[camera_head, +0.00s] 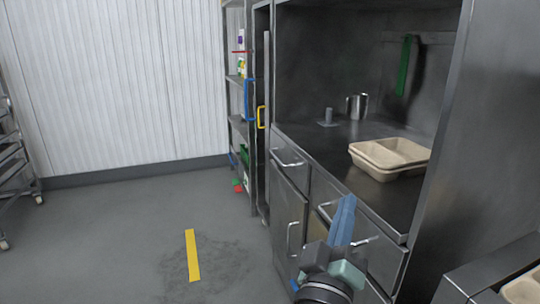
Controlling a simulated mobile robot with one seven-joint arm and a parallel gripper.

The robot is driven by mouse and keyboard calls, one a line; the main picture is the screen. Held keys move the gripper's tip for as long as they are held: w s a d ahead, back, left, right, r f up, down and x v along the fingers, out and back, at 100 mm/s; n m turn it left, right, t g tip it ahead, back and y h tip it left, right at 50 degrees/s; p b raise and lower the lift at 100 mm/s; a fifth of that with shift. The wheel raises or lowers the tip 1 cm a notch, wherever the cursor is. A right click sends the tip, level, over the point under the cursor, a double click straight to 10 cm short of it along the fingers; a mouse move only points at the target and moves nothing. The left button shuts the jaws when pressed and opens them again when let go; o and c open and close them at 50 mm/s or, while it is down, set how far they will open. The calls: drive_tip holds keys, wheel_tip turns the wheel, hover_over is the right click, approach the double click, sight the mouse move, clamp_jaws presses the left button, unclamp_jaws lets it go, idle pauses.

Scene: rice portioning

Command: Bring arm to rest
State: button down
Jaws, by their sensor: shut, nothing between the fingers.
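My gripper (343,217) shows at the bottom, right of centre, with its blue fingers together and pointing up in the picture. It is shut with nothing between the fingers. It appears in front of the drawers of the steel counter (319,156), apart from anything on top. Part of my wrist shows below it at the bottom edge. I cannot tell the exact gap between the fingers and the drawer fronts.
Beige compartment trays (372,160) sit on the counter, with a metal cup (358,106) behind. A shelf rack (236,93) stands left of the counter. A wheeled rack (14,165) is at far left. The grey floor (115,235) between is clear, with a yellow strip (192,255).

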drive_tip(key=s+a+r+m+t+y, duration=0.25)
drive_tip(key=s+a+r, duration=0.2)
drive_tip(key=r, duration=0.45)
drive_tip(key=s+a+r+m+t+y, duration=0.1)
drive_tip(key=s+a+r+t+y, duration=0.3)
drive_tip(key=r, duration=0.5)
drive_tip(key=s+a+r+m+t+y, duration=0.1)
drive_tip(key=s+a+r+m+y, duration=0.15)
drive_tip(key=s+r, duration=0.5)
wheel_tip(320, 180, up, 25)
drive_tip(key=a+n+p, duration=0.1)
drive_tip(key=p, duration=2.2)
drive_tip(key=shift+w+r+h+p, duration=0.2)
drive_tip(key=shift+w+h+p, duration=0.1)
drive_tip(key=shift+w, duration=0.15)
